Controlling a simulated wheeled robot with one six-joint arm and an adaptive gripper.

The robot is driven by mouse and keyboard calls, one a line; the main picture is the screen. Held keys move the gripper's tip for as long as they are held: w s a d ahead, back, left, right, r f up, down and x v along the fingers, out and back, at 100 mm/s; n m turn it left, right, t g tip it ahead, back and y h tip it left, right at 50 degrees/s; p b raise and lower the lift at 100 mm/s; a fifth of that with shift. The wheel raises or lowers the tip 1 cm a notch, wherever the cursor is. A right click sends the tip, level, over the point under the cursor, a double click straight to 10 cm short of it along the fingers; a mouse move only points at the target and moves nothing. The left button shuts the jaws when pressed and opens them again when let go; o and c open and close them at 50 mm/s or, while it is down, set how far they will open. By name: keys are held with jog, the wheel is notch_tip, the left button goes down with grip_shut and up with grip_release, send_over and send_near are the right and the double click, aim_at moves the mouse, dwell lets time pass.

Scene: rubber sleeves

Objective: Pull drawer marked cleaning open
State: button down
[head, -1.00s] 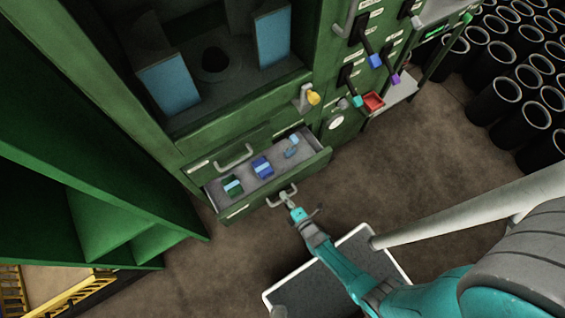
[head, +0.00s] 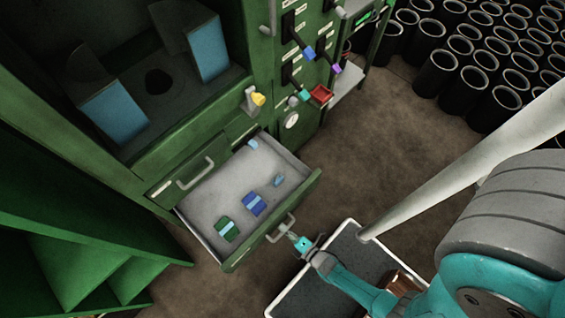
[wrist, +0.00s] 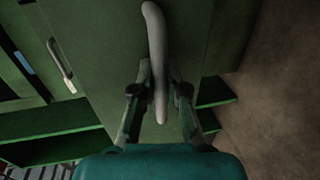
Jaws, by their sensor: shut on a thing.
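The lower drawer (head: 234,197) in the green cabinet stands well out, its grey inside in view. Its label is not readable in these views. My gripper (head: 292,233) is shut on the grey drawer handle (head: 279,229) at the middle of the drawer's front. In the wrist view the handle (wrist: 155,45) passes between the two fingers of my gripper (wrist: 159,92). Inside the drawer lie a green item (head: 227,229), a dark blue item (head: 253,204) and small light blue pieces.
A closed drawer with a handle (head: 195,173) is above left. Black tubes (head: 480,60) stand at upper right.

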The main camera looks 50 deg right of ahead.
jog(key=c, duration=1.2)
grip_release()
jog(key=shift+v, duration=1.7)
jog(key=shift+s+a, duration=0.2)
jog(key=shift+f+v, duration=0.2)
jog(key=shift+v, duration=0.75)
jog(key=shift+s+d+f, duration=0.1)
jog(key=shift+s+d, duration=0.05)
jog(key=shift+s, duration=0.05)
